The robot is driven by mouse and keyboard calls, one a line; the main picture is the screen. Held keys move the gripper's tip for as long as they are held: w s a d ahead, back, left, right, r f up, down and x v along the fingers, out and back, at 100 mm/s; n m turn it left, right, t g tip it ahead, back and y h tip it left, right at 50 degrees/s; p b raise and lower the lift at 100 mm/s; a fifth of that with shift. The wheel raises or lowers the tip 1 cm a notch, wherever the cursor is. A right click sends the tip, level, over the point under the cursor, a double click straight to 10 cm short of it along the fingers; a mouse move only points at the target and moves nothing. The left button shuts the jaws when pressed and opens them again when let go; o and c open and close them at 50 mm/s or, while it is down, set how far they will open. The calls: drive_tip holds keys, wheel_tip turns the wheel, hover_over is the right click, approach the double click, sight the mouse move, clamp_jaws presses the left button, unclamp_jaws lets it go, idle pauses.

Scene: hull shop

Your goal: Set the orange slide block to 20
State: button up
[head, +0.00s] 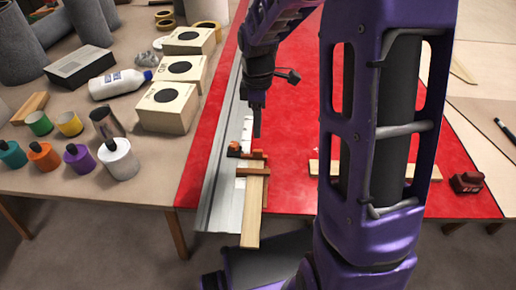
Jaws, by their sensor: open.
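A wooden bar (251,218) extends from the jig toward the front, past the table edge. My gripper (257,128) points down just behind and right of the block, beside the pale strip. It is open, with no object visible in it. Whether it touches anything is unclear.
My purple arm hides much of the red table (290,150). The left table holds boxes with black discs (168,106), a white bottle (120,84) and several colored cups. A wood strip (313,168) and a dark red battery-like item (467,183) lie right.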

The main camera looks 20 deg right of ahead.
sight(258, 150)
wheel_tip(258, 150, down, 10)
drive_tip(key=shift+r+b, duration=0.25)
drive_tip(key=shift+b, duration=0.55)
clamp_jaws()
idle(0.9)
